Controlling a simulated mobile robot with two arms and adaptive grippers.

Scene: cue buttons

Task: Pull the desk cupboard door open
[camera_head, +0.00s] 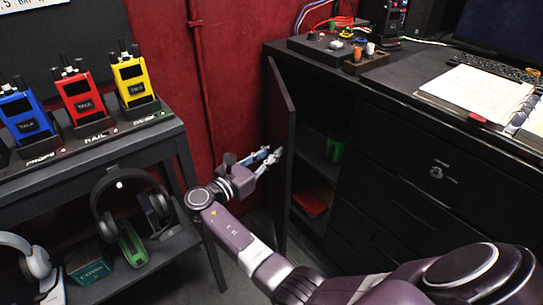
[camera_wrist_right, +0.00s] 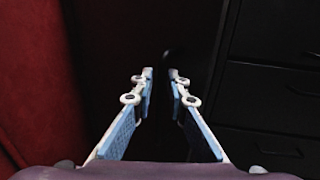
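The desk cupboard door (camera_head: 281,140) is black and stands swung well open, showing the shelves inside. My right gripper (camera_head: 272,160) is on the outer, left side of the door, its fingertips close to the door's face. In the right wrist view, the two blue-padded fingers (camera_wrist_right: 160,75) are apart with a dark gap between them, and nothing is clearly held. A small faint bright spot shows just beyond the tips; whether it is the handle I cannot tell. Contact with the door is not clear. My left gripper is not in view.
Inside the cupboard are a green cup (camera_head: 335,148) and a red item (camera_head: 312,203). The black desk (camera_head: 430,75) carries a button box (camera_head: 328,45) and papers (camera_head: 478,92). A shelf unit (camera_head: 100,150) with radios and headphones stands left; a red wall (camera_head: 235,60) is behind.

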